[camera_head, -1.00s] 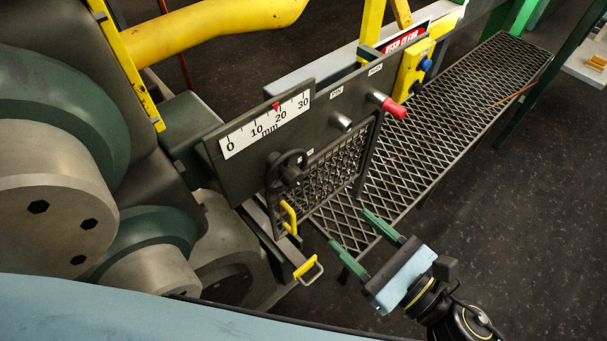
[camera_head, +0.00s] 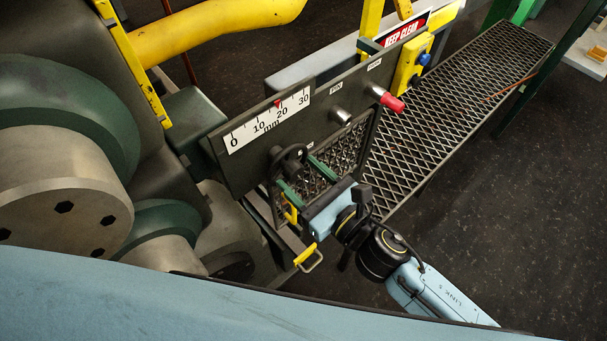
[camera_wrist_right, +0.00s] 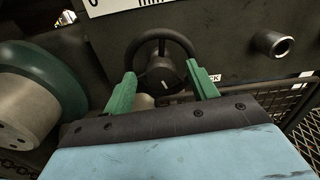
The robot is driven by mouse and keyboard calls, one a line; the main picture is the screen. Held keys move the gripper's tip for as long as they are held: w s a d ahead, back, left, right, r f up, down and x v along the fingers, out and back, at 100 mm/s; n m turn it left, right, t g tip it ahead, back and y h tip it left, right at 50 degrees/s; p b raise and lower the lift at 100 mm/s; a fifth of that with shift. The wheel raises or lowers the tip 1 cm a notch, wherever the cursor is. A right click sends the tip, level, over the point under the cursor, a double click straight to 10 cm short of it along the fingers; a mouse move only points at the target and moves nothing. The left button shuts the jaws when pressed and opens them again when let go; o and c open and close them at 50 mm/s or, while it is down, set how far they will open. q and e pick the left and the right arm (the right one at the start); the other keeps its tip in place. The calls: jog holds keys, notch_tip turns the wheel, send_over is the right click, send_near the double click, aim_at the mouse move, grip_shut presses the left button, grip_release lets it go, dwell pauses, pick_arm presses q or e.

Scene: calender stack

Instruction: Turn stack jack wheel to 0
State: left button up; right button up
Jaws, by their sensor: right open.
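The stack jack wheel is a small black handwheel (camera_head: 288,160) on the dark panel below the scale. It also shows in the right wrist view (camera_wrist_right: 160,48), with a pale mark on its hub. The white mm scale (camera_head: 268,120) runs from 0 to 30, and its red pointer (camera_head: 278,104) stands near 20. My right gripper (camera_head: 300,173) has green fingers, open and empty between them. In the right wrist view its fingertips (camera_wrist_right: 163,82) lie just below the wheel, one toward each side. Whether they touch the rim I cannot tell. My left gripper is not seen.
A red-tipped knob (camera_head: 391,100) and a metal stub (camera_head: 341,116) stick out of the panel to the right. A mesh guard (camera_head: 350,150) and yellow handle (camera_head: 290,209) sit below the wheel. Large rollers (camera_head: 60,205) stand left. A mesh walkway (camera_head: 440,110) runs right.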

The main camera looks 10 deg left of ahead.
jog(key=c, duration=1)
jog(key=shift+m, duration=0.4)
jog(key=m+p, duration=0.1)
jog(key=m, duration=0.1)
jog(key=shift+m, duration=0.4)
jog(key=shift+w+d+m, duration=0.1)
jog(key=shift+m, duration=1.5)
jog(key=shift+p, duration=0.3)
jog(key=o, duration=1)
